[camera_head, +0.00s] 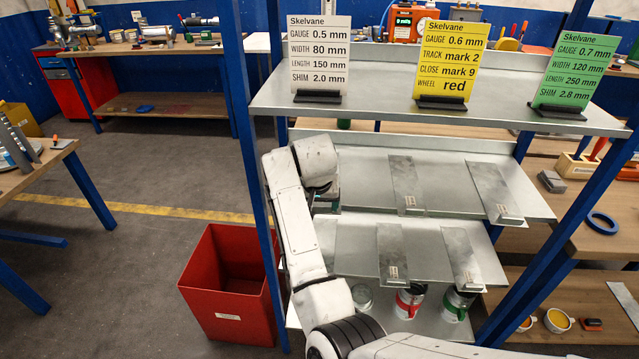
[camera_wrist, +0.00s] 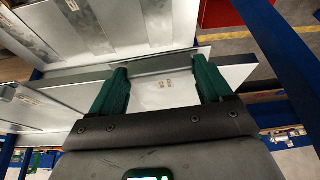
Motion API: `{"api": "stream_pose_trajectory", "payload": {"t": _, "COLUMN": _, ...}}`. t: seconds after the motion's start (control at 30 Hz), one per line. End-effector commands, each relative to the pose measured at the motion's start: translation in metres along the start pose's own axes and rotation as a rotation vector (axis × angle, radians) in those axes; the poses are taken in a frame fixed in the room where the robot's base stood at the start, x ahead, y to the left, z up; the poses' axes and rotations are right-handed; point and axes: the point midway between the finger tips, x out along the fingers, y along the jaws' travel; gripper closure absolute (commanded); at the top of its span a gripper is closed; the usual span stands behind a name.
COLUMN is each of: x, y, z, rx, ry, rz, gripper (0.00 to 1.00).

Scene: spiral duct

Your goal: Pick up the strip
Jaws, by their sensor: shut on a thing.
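In the wrist view my gripper (camera_wrist: 161,66) has its two green fingers on either side of a grey metal strip (camera_wrist: 168,90) with small labels on it, and it is shut on this strip. In the head view my own arm hides the gripper and most of the held strip. Other strips lie on the rack: two on the upper tilted shelf, one in the middle (camera_head: 404,185) and one at the right (camera_head: 493,192). The shelf below bears a middle strip (camera_head: 392,254), a right strip (camera_head: 462,258) and a partly hidden one at the left (camera_head: 326,241).
A white card (camera_head: 319,50), a yellow card (camera_head: 450,58) and a green card (camera_head: 577,68) stand on the top shelf (camera_head: 375,107). Blue posts frame the rack. A red bin (camera_head: 228,285) stands left of it. Cans stand on the bottom shelf. Floor at the left is clear.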

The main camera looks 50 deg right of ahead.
Motion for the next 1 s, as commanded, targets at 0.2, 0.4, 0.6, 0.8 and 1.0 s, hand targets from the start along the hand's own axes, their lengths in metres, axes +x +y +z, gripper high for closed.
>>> {"api": "stream_pose_trajectory", "payload": {"t": 0.2, "x": -0.001, "y": 0.0, "z": -0.001, "rx": 0.0, "ry": 0.002, "rz": 0.0, "gripper": 0.62}}
{"api": "stream_pose_trajectory", "payload": {"t": 0.4, "x": -0.002, "y": 0.0, "z": -0.001, "rx": 0.0, "ry": 0.003, "rz": -0.001, "gripper": 0.62}}
{"api": "stream_pose_trajectory", "payload": {"t": 0.6, "x": -0.011, "y": 0.0, "z": -0.006, "rx": 0.001, "ry": 0.005, "rz": -0.001, "gripper": 0.62}}
{"api": "stream_pose_trajectory", "payload": {"t": 0.8, "x": -0.042, "y": -0.004, "z": -0.009, "rx": -0.001, "ry": 0.007, "rz": -0.003, "gripper": 0.62}}
{"api": "stream_pose_trajectory", "payload": {"t": 1.0, "x": -0.098, "y": -0.016, "z": 0.008, "rx": -0.001, "ry": 0.009, "rz": -0.006, "gripper": 0.62}}
